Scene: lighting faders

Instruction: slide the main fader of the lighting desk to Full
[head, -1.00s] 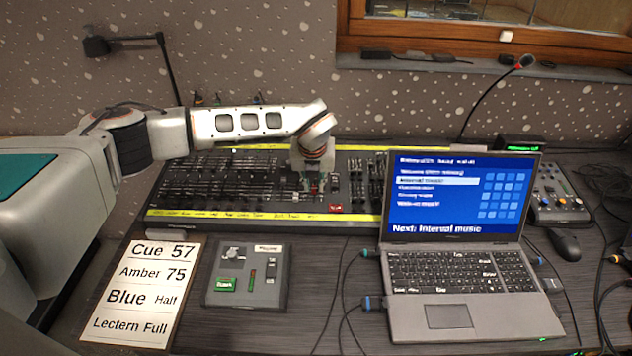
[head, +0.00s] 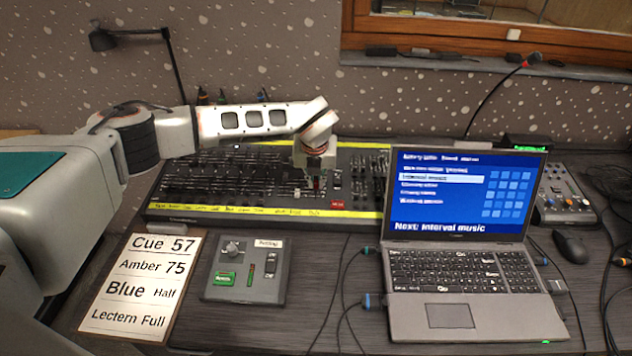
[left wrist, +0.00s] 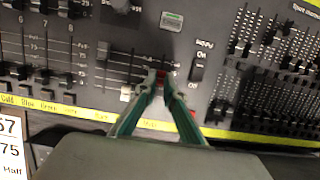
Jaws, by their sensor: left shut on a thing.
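The lighting desk (head: 215,214) is a long dark panel with rows of faders and yellow label strips, at the back of the table. My left gripper (head: 316,182) reaches down onto its right-middle part. In the left wrist view my left gripper (left wrist: 159,80) has its green-padded fingertips closed on a small red fader cap (left wrist: 160,74). The fingers hide most of the cap and part of its slot and label. A white fader cap (left wrist: 126,92) stands just left of the fingers, apart from them. My right gripper is not in view.
A rocker switch (left wrist: 198,71) is close right of the fingers. A cue card (head: 140,290) and a small control box (head: 247,270) lie in front of the desk. A laptop (head: 460,215) stands front right, its screen partly covering the desk. A gooseneck microphone (head: 500,90) rises behind.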

